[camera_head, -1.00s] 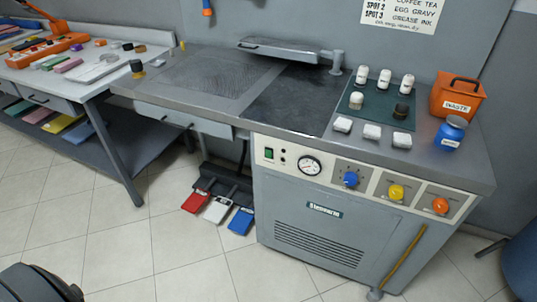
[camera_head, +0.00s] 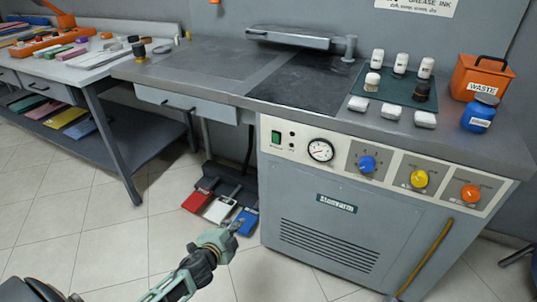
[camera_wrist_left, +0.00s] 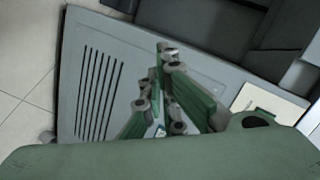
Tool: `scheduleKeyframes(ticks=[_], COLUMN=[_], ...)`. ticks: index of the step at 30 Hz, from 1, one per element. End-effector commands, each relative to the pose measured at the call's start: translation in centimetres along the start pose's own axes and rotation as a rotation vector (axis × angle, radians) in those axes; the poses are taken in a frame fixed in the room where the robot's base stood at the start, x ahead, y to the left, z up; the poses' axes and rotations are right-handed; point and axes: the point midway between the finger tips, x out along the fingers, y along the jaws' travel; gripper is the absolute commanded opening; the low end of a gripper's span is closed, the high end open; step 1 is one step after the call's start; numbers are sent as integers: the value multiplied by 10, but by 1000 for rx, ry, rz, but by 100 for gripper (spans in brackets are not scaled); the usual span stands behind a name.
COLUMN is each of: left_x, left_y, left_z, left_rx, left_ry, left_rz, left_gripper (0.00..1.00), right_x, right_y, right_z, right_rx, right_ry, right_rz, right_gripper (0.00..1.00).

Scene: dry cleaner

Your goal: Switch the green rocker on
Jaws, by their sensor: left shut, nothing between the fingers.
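The green rocker (camera_head: 276,137) sits at the left end of the control panel on the front of the grey steam cabinet (camera_head: 330,240), left of the round gauge. My left gripper (camera_head: 236,224) is shut and empty. In the head view it is in front of the cabinet's lower left, below the rocker and apart from it. In the left wrist view the left gripper (camera_wrist_left: 165,50) points toward the vented cabinet front, and I cannot make out the rocker there. My right gripper is not in view.
A gauge (camera_head: 320,151), blue knob (camera_head: 367,164), yellow knob (camera_head: 419,179) and orange knob (camera_head: 470,193) share the panel. Red, white and blue pedals (camera_head: 219,210) stand on the floor behind my left gripper. A side table (camera_head: 95,82) is at left. Tiled floor in front is clear.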

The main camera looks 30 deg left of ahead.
Motion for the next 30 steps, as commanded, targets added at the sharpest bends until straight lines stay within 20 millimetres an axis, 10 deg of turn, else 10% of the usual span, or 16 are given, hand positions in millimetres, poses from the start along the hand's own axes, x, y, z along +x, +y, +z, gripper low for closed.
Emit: scheduleKeyframes(ticks=[6, 12, 30], left_x=[-5, -33, -34], left_y=[-121, -176, -193], left_z=[-75, -118, -131], left_rx=[265, 393, 419], left_ry=[175, 245, 258], left_rz=[-314, -475, -511], left_gripper=[0, 0, 0], right_x=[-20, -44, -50], right_y=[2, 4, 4], right_z=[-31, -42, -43], right_rx=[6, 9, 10], right_ry=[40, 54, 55], right_rz=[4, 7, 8], right_gripper=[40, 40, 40])
